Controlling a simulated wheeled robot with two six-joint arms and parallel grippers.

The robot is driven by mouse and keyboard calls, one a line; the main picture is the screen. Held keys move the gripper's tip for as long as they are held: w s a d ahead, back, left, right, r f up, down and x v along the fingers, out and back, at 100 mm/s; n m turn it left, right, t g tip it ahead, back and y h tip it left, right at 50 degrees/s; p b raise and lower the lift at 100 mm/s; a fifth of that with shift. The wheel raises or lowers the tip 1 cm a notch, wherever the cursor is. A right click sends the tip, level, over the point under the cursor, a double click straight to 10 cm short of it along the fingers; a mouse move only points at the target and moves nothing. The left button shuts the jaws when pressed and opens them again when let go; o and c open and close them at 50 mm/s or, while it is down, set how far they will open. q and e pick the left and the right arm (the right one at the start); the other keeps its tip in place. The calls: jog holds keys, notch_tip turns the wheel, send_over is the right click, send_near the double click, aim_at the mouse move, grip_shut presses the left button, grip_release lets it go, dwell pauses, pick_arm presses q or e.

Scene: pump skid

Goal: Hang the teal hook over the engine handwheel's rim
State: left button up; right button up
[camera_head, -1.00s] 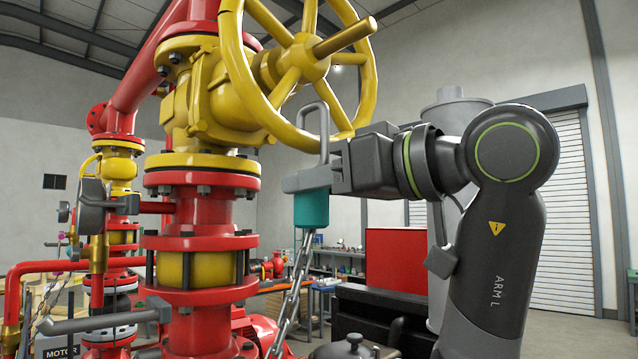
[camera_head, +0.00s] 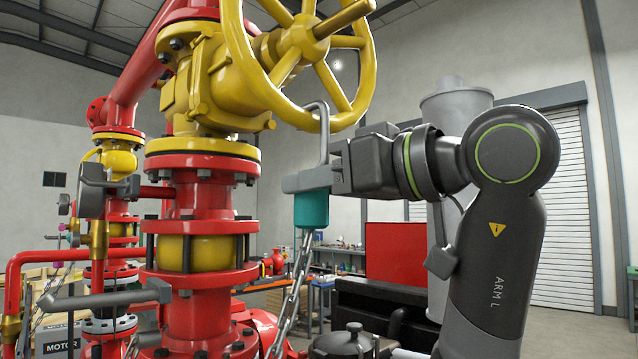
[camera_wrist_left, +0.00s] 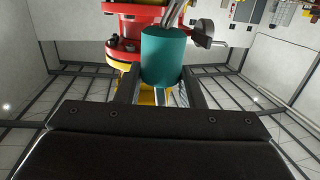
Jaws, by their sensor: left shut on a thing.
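The teal hook (camera_head: 311,209) has a teal body, a grey bent rod on top and a chain hanging below. My left gripper (camera_head: 309,181) is shut on it and holds it upright. The bend of the rod overlaps the lower rim of the yellow engine handwheel (camera_head: 361,95) in the head view. The shank stands in front of the rim; I cannot tell whether the rod touches the rim or whether its short end is behind it. In the left wrist view the teal body (camera_wrist_left: 163,57) sits between the fingers (camera_wrist_left: 160,92). My right gripper is out of view.
The red and yellow pump column (camera_head: 203,200) stands just left of the hook. A grey lever (camera_head: 105,297) sticks out at lower left. A red panel (camera_head: 395,251) and workbenches stand behind.

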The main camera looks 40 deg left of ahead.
pick_arm(q)
jog(key=o, duration=1.1)
jog(key=shift+d, duration=0.35)
jog(key=d+p, duration=0.1)
jog(key=d, duration=0.4)
jog(key=w+d+r+p, duration=0.1)
jog(key=d, duration=0.5)
jog(key=d+p, duration=0.1)
jog(key=d, duration=0.4)
jog(key=shift+w+d+r, duration=0.15)
jog(key=shift+d+r, duration=0.1)
jog(key=shift+d, duration=0.05)
